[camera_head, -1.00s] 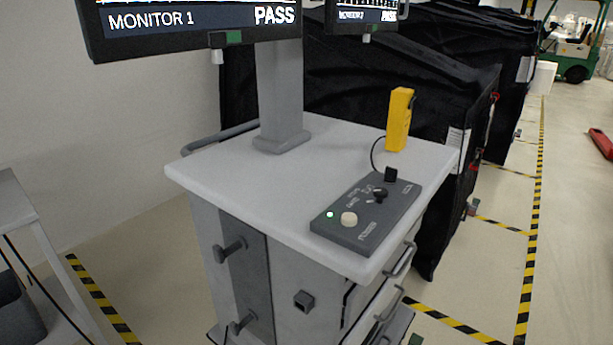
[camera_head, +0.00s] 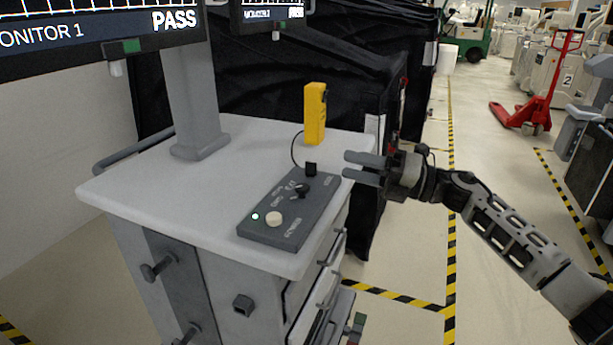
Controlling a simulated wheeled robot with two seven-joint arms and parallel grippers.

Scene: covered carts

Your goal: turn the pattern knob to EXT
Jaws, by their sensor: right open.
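The pattern knob (camera_head: 300,189) is a small black knob on a dark grey control box (camera_head: 262,232) that lies on the cart's white top. The labels around the knob are too small to read surely, so its setting cannot be told. A beige round button (camera_head: 274,219) and a lit green lamp sit nearer the box's left end. My right gripper (camera_head: 345,164) is open and empty, to the right of the knob and apart from it, near the cart's right edge, with its fingers pointing left. My left gripper is not in view.
A yellow handheld device (camera_head: 315,113) stands upright behind the box, with a black cable running down to it. Monitor 1 (camera_head: 98,30) shows PASS on its post at left. Black covered carts (camera_head: 270,80) stand behind. The white cart top (camera_head: 150,190) is clear left of the box.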

